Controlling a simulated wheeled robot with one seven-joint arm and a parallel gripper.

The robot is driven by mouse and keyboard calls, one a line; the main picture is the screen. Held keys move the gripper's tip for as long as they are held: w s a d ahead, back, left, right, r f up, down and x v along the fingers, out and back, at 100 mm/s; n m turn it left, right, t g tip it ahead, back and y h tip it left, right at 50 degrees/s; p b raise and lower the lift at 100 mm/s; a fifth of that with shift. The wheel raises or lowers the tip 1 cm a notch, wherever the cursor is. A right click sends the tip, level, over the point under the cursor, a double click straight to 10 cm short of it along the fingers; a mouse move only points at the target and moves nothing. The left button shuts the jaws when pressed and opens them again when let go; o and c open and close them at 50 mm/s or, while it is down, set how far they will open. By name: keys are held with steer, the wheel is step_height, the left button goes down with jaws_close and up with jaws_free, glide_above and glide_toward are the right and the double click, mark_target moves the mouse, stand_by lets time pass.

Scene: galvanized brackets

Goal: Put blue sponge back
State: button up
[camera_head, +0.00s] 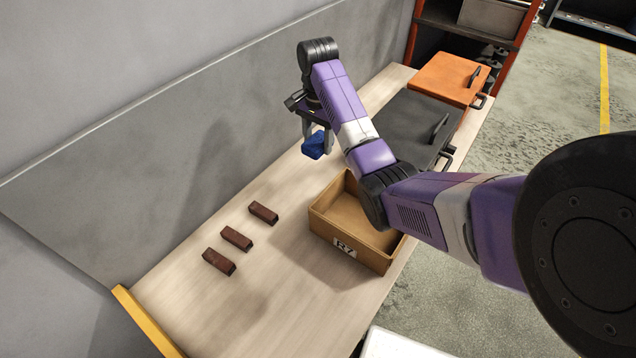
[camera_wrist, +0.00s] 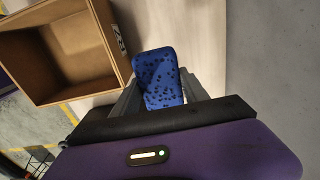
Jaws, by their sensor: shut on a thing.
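The blue sponge (camera_head: 316,145) is held in my gripper (camera_head: 317,134) above the far part of the workbench, near the grey back wall. In the wrist view the sponge (camera_wrist: 160,80) is blue with dark specks and sits between the two fingers of my gripper (camera_wrist: 158,95), which are shut on it. An open brown box (camera_head: 345,225) with a label on its front stands on the bench, nearer the robot than the gripper. The wrist view shows this box (camera_wrist: 118,45) at the upper left, apart from the sponge. The visible part of its inside looks empty; my arm hides part of it.
Several dark red-brown blocks (camera_head: 236,238) lie in a row on the bench (camera_head: 285,285), left of the box. A black lidded case (camera_head: 405,115) and an orange one (camera_head: 447,78) stand at the far right end. The bench between blocks and box is clear.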

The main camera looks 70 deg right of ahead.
mark_target(318, 184)
step_height(318, 184, down, 15)
steer(key=shift+a+r, duration=0.1)
stand_by(0.4)
steer(key=shift+f+b, duration=0.2)
steer(key=shift+b, duration=0.1)
steer(key=o, duration=1.2)
step_height(318, 184, up, 12)
steer(key=shift+r+b, duration=0.2)
steer(key=shift+b, duration=0.25)
